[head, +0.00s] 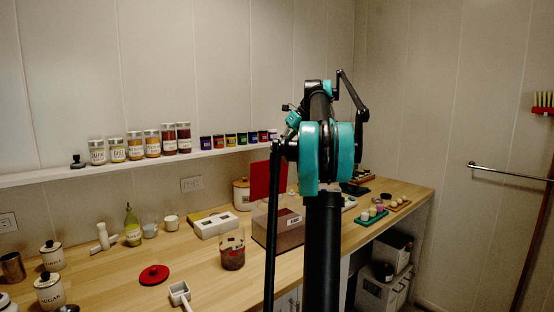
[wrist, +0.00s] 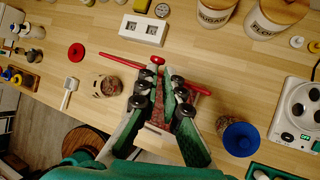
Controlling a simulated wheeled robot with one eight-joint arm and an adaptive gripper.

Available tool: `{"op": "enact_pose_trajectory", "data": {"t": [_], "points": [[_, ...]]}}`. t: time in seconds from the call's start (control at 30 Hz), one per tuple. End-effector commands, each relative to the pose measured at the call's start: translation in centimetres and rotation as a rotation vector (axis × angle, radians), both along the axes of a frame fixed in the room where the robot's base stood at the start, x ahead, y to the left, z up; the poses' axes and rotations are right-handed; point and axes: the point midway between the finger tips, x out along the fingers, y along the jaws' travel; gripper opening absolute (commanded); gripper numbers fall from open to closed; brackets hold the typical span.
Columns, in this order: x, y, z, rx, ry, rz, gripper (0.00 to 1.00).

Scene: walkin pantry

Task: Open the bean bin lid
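The bin (head: 278,228) is a brownish box on the counter. Its red lid (head: 268,180) stands upright above the bin's back side, so the bin is open. In the wrist view the lid (wrist: 125,61) shows nearly edge-on as a red bar, with a small red knob (wrist: 157,60) near its middle. Reddish-brown beans (wrist: 150,132) show inside the bin. My gripper (wrist: 164,72) is over the bin, its fingers a little apart and their tips close to the lid and knob. Whether they touch is unclear. In the head view my arm hides the gripper.
A clear jar of beans (head: 232,255) and a round red lid (head: 154,275) lie left of the bin. A white scoop (head: 180,294) is in front. A white box (head: 214,226) and canister (head: 241,194) stand behind. A blue-topped container (wrist: 240,137) is close right of my gripper.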

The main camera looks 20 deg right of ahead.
Motion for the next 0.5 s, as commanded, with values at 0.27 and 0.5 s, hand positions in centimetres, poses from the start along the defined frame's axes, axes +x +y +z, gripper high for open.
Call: {"op": "enact_pose_trajectory", "data": {"t": [0.27, 0.5], "points": [[-4.9, -0.7, 1.3, -0.044, -0.173, -0.079, 0.0], [-10.1, -1.1, 1.1, -0.11, -0.339, -0.167, 0.0]]}}
